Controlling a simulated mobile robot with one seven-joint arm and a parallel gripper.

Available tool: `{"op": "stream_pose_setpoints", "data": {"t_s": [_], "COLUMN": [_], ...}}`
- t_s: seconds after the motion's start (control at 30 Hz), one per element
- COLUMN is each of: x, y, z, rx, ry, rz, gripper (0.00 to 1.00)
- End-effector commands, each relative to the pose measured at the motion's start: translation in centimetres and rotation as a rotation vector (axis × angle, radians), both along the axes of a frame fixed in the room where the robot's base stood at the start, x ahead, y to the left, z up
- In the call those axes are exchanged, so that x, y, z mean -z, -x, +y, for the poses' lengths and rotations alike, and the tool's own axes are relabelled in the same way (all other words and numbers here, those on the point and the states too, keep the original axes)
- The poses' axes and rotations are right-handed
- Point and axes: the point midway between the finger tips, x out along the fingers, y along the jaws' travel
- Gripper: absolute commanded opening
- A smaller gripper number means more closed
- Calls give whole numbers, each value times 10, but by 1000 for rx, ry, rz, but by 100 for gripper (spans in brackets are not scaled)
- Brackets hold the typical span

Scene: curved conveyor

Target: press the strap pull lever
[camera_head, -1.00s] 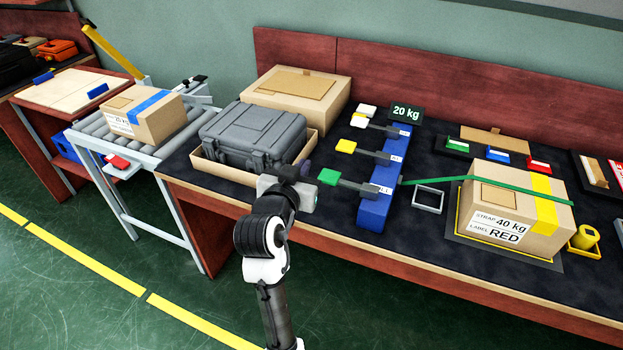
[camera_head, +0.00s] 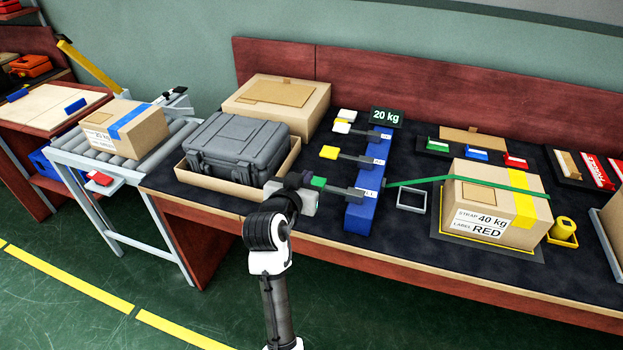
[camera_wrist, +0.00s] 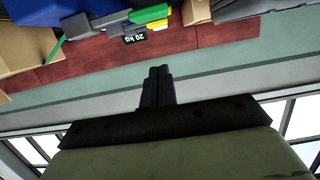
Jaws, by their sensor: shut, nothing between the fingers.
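A blue strap unit (camera_head: 358,215) on the bench carries three levers with white (camera_head: 342,127), yellow (camera_head: 329,152) and green (camera_head: 318,183) ends. The label by the green lever is partly readable and ends in "LL". My gripper (camera_wrist: 157,73) is shut and empty, its dark fingers together in the wrist view. In the head view my wrist is just left of the green lever's end and overlaps its edge; contact cannot be told.
A grey case (camera_head: 235,150) in a shallow box stands left of my wrist, with a large carton (camera_head: 275,105) behind. A "20 kg" display (camera_head: 387,117) stands behind the unit.

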Motion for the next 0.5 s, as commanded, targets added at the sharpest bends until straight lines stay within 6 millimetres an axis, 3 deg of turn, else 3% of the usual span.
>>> {"op": "stream_pose_setpoints", "data": {"t_s": [0.23, 0.3, 0.5], "x": [10, 26, 47], "y": [-49, -46, -45], "z": [-16, -15, -15], "rx": [1, -1, -1], "ry": [-1, 2, 0], "rz": [1, 5, 0], "gripper": [0, 0, 0]}}
